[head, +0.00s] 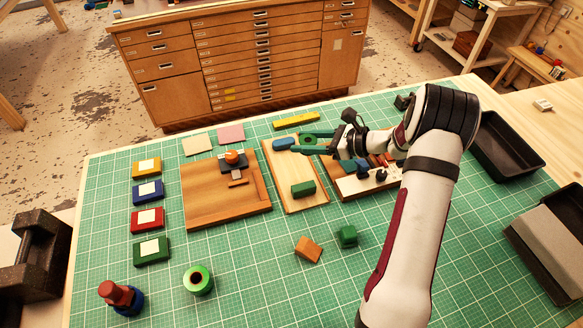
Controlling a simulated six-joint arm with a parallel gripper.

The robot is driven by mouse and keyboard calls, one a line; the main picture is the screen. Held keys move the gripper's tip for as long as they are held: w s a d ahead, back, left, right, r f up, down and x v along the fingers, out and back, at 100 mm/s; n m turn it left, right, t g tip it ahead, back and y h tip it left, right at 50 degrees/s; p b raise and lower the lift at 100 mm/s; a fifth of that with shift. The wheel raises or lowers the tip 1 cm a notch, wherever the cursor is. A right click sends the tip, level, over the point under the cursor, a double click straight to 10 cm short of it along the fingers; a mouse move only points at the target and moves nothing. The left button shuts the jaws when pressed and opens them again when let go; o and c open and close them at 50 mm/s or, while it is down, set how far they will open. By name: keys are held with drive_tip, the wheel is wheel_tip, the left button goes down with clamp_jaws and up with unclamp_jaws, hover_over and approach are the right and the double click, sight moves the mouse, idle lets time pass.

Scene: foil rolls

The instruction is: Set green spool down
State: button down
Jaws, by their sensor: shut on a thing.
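My gripper (312,142) reaches in from the right over the light wooden board (309,204). Its fingers are shut on a small green piece, which looks like the green spool (308,141). The fingers partly hide it, and I cannot tell whether it touches the board. A blue piece (284,144) is just left of the fingertips. A bright green roll (198,279) with a dark hole in its top stands apart on the mat at the front.
A brown wooden tray (200,212) with small parts is left of the board. A parts board (350,188) lies under my arm. An orange block (308,249) and green block (347,236) lie in front. Black bins (508,147) are at right.

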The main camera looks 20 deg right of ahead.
drive_tip(key=s+d, duration=0.3)
drive_tip(key=d, duration=0.3)
hover_over(291, 168)
drive_tip(key=shift+m+t+h, duration=0.3)
drive_tip(key=shift+m+h, duration=0.1)
drive_tip(key=f, duration=0.6)
drive_tip(key=shift+s+d+f, duration=0.2)
drive_tip(key=shift+d+f, duration=0.15)
drive_tip(key=shift+f, duration=0.05)
drive_tip(key=shift+w+a+f, duration=0.15)
drive_tip(key=shift+f, duration=0.95)
drive_tip(key=shift+w+a+f, duration=0.1)
drive_tip(key=shift+a+f, duration=0.05)
drive_tip(key=shift+f, duration=0.95)
drive_tip(key=shift+f, duration=0.1)
drive_tip(key=shift+c, duration=1.4)
unclamp_jaws()
